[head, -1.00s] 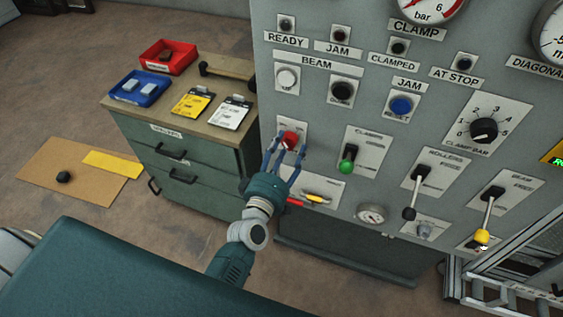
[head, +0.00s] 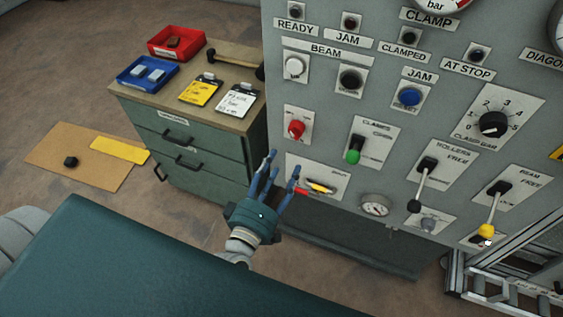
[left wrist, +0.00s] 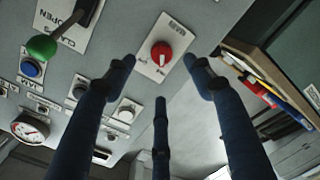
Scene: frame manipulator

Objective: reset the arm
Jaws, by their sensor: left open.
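My left gripper (head: 277,172) is open and empty in the head view. It is in front of the lower left of the grey control panel, below the red rotary knob (head: 296,129). In the left wrist view the blue fingers (left wrist: 160,95) are spread, with the red knob (left wrist: 161,55) beyond them and apart from them. The green-tipped clamp lever (head: 353,156) is right of the red knob and also shows in the left wrist view (left wrist: 42,47). My right gripper is not in view.
The control panel (head: 330,110) carries several buttons, a roller lever (head: 421,185) and a yellow-tipped beam lever (head: 489,210). A drawer cabinet (head: 200,155) stands at left with a red tray (head: 176,42) and a blue tray (head: 147,73) on top. Cardboard (head: 60,150) lies on the floor.

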